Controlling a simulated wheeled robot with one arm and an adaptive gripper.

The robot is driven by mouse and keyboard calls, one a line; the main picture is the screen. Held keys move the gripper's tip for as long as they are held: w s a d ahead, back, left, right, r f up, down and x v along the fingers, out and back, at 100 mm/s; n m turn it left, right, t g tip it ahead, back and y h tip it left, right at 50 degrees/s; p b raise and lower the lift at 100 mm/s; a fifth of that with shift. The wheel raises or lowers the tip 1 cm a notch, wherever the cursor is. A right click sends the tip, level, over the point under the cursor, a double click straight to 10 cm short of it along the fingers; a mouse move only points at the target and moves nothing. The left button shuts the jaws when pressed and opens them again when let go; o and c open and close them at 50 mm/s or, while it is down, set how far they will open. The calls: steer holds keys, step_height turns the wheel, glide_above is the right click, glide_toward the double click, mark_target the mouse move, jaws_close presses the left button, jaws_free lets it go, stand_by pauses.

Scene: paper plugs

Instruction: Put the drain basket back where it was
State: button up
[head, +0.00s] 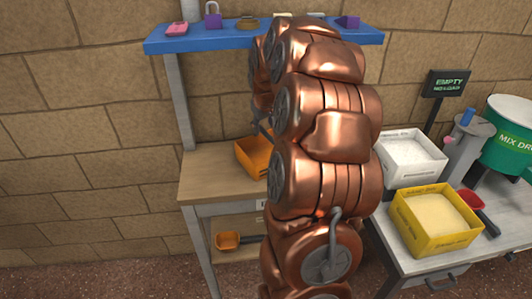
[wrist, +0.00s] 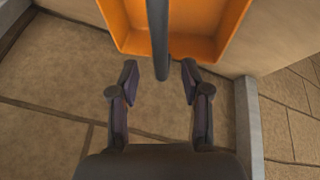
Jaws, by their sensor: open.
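An orange open container (head: 255,156), which looks like the drain basket, sits on the wooden bench top (head: 215,181), partly hidden by my copper arm. In the wrist view an orange container (wrist: 126,32), apparently the same one, lies at the top, just beyond my fingertips. A dark rod (wrist: 157,35) runs down across it and ends between the fingers; it looks like a handle. My gripper (wrist: 160,70) is open, one finger on each side of the rod end, with gaps visible. In the head view my gripper is hidden behind the arm.
A blue shelf (head: 215,39) with padlocks and small items hangs above. An orange scoop (head: 227,241) is on the lower shelf. At right are a white bin (head: 408,172), a yellow bin (head: 413,229), a red scoop (head: 470,200) and a green mix drum (head: 510,142). The bench's left part is clear.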

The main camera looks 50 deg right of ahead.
mark_target(264, 130)
steer(key=shift+p+x, duration=0.55)
steer(key=shift+x, duration=1.8)
steer(key=shift+r, duration=0.1)
jaws_close()
